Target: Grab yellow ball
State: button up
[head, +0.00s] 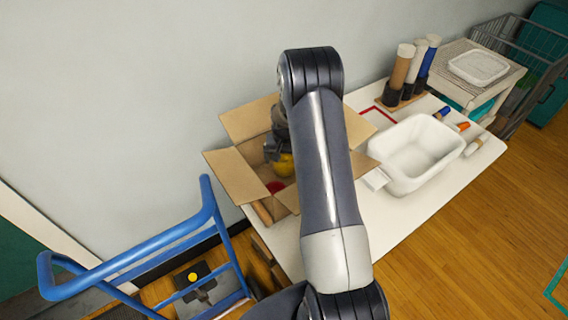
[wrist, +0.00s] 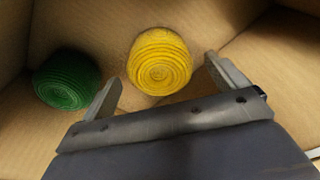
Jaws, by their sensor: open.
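The yellow ball (wrist: 159,61), which looks like wound yarn, lies in an open cardboard box. My gripper (wrist: 165,88) is open, and its two fingers point toward the ball from either side of its near edge. The ball is just beyond the fingertips, roughly centred between them; I cannot tell if either finger touches it. In the head view the yellow ball (head: 284,166) shows partly, inside the cardboard box (head: 243,166). My arm hides part of the box and most of my gripper there.
A green ball (wrist: 67,80) lies left of the left finger in the wrist view. A red ball (head: 275,187) shows in the box in the head view. A white tub (head: 416,155) stands right of the box. A blue cart frame (head: 130,256) is at the left.

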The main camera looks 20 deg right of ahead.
aim_at(284, 159)
jog(key=shift+w+f+p, duration=0.2)
jog(key=shift+f+p, duration=0.2)
jog(key=shift+f, duration=1.25)
jog(key=c, duration=1)
